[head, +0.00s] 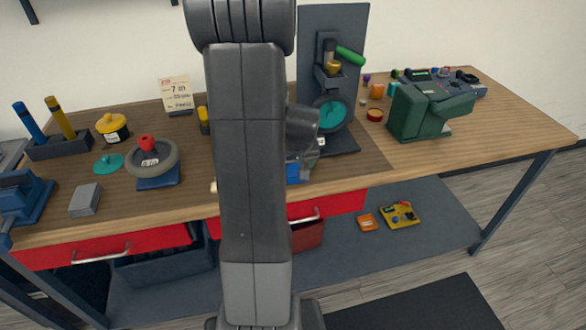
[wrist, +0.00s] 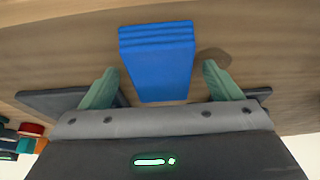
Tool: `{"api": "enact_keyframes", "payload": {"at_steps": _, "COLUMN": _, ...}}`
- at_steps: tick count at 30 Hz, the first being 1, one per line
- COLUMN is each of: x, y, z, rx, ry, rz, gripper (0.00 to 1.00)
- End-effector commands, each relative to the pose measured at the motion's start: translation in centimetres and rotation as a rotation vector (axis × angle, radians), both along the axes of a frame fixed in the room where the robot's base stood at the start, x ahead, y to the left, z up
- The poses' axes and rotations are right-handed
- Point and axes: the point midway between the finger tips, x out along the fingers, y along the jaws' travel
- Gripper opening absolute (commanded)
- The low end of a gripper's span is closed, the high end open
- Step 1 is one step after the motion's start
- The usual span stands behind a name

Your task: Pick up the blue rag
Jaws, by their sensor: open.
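The blue rag (wrist: 157,50) is a folded, layered block lying on the wooden bench top in the wrist view. My gripper (wrist: 160,70) is open, with one green finger on each side of the rag and a gap between each finger and the cloth. In the head view a small part of the blue rag (head: 293,173) shows beside my arm, near the front edge of the bench. My own arm hides the rest of it and most of my gripper there.
The wooden bench (head: 480,130) holds a press (head: 332,95) behind my gripper, a green machine (head: 428,108) at right and a grey ring (head: 152,158) at left. Red drawers (head: 340,203) sit under the front edge. Bare wood lies at the right front.

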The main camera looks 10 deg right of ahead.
Motion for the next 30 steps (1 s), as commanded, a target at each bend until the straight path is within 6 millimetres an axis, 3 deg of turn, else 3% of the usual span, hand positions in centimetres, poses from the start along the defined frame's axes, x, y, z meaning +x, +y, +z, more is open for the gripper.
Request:
{"api": "enact_keyframes", "payload": {"at_steps": 17, "x": 0.01, "y": 0.0, "z": -0.29, "rx": 0.0, "ry": 0.0, "rz": 0.0, "gripper": 0.85}}
{"api": "enact_keyframes", "payload": {"at_steps": 25, "x": 0.01, "y": 0.0, "z": -0.3, "rx": 0.0, "ry": 0.0, "rz": 0.0, "gripper": 0.37}}
{"api": "enact_keyframes", "payload": {"at_steps": 30, "x": 0.01, "y": 0.0, "z": -0.3, "rx": 0.0, "ry": 0.0, "rz": 0.0, "gripper": 0.37}}
